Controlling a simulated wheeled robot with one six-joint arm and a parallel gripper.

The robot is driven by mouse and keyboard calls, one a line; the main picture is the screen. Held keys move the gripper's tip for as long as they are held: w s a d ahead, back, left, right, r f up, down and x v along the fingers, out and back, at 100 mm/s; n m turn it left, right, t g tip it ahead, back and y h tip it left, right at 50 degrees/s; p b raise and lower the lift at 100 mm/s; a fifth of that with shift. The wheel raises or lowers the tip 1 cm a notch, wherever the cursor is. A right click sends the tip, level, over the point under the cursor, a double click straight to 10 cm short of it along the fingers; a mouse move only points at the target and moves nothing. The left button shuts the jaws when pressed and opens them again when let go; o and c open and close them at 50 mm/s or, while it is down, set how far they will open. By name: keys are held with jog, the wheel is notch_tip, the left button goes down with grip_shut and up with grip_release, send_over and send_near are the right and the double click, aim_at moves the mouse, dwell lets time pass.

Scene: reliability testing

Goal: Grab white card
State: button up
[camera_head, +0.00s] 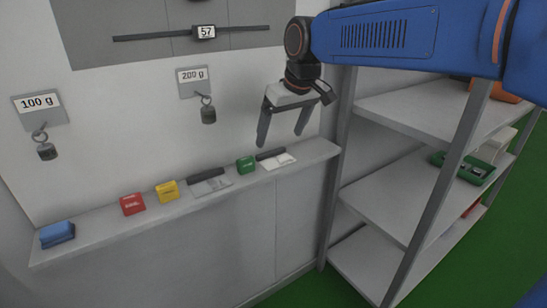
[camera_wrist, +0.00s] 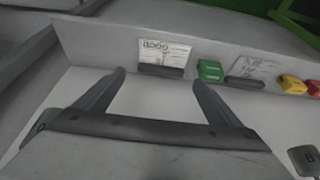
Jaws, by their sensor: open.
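The white card (camera_head: 280,161) lies on the wall ledge near its right end, against a dark holder strip (camera_head: 270,154). In the wrist view the white card (camera_wrist: 165,51) shows dark markings, with the dark strip (camera_wrist: 161,71) along its near edge. My gripper (camera_head: 281,139) is open and empty, with its fingers pointing down above the card in the head view. In the wrist view my gripper (camera_wrist: 158,78) has its fingertips spread apart, with the card beyond them and roughly between them. The fingers appear apart from the card.
A green box (camera_head: 245,164) sits close left of the card. Further left are a greyish card (camera_head: 210,186), a yellow box (camera_head: 167,190), a red box (camera_head: 132,203) and a blue box (camera_head: 57,233). Hanging weights are on the wall. A metal shelf (camera_head: 420,110) stands right.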

aim_at(273, 152)
jog(key=shift+a+x, duration=0.15)
jog(key=shift+x, duration=1.6)
jog(key=shift+a+x, duration=0.15)
jog(key=shift+x, duration=1.6)
jog(key=shift+w+r, duration=0.1)
jog(key=shift+r, duration=0.05)
jog(key=c, duration=0.8)
